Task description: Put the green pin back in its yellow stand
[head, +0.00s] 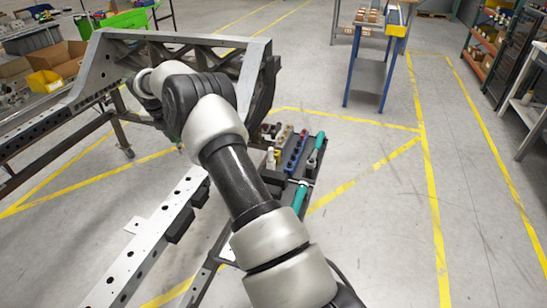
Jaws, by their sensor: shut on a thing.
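My arm reaches from the bottom middle up to the chassis frame, and its wrist bends down behind the forearm. My gripper (177,141) is mostly hidden behind my arm, and only a small part shows below the wrist. A small bit of green at its tip seems to be the green pin (180,149), held in the shut gripper. The yellow stand (284,135) seems to be the narrow yellow strip in the dark tool tray, right of my forearm. The gripper is left of this stand and apart from it. The stand's holes are too small to make out.
The dark tool tray (311,170) also holds a blue stand (294,153) and teal-handled tools (299,198). The grey chassis frame (100,62) stands behind my arm. A pale perforated rail (140,250) runs at the lower left. The floor right of the tray is clear.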

